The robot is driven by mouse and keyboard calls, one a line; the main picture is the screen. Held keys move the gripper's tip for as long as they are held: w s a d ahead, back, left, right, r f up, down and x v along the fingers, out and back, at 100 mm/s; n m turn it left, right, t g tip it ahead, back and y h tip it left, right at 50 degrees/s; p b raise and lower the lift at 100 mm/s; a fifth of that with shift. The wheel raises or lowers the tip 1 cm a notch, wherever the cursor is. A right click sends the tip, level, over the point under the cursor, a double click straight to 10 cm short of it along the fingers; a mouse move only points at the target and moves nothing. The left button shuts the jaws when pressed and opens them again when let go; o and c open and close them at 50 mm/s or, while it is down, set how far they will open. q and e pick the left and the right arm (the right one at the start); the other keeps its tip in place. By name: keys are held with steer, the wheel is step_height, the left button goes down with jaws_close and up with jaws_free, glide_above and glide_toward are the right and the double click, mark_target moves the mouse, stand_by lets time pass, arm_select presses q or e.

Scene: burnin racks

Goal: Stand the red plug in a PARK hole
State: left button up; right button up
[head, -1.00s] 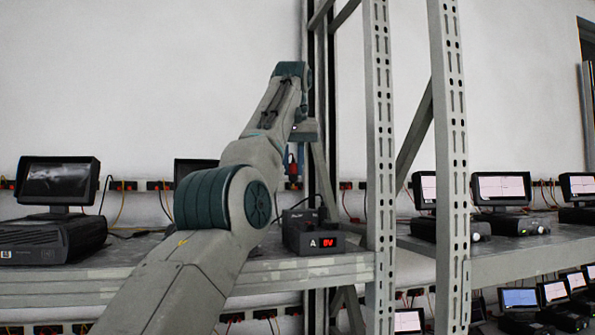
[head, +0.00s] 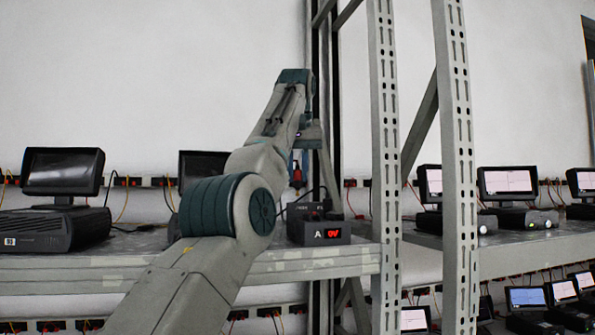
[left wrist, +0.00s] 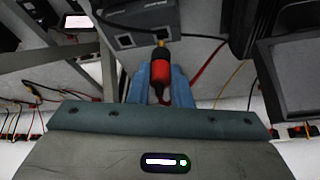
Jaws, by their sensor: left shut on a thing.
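My left gripper (left wrist: 160,80) is shut on the red plug (left wrist: 161,72), which sits between its blue fingers with the brass tip pointing away from the wrist. In the left wrist view the box (left wrist: 140,18) lies beyond the plug tip. I cannot read any PARK label. My right gripper is out of view.
The grey shelf (head: 270,268) carries the box, with dark monitors (head: 63,172) to the left. Perforated rack uprights (head: 385,150) stand close on the right. Cables and orange-red sockets line the wall behind. More lit monitors (head: 507,182) stand on the right rack.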

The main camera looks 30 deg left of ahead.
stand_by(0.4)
arm_select(q)
steer(key=shift+f, duration=0.2)
stand_by(0.4)
steer(key=shift+f+b, duration=0.1)
steer(key=shift+b, duration=0.25)
stand_by(0.5)
steer(key=shift+f+b, duration=0.5)
stand_by(0.5)
steer(key=shift+f+b, duration=0.45)
stand_by(0.8)
steer(key=shift+f+b, duration=0.35)
steer(key=shift+b, duration=0.05)
stand_by(0.3)
steer(key=o, duration=0.9)
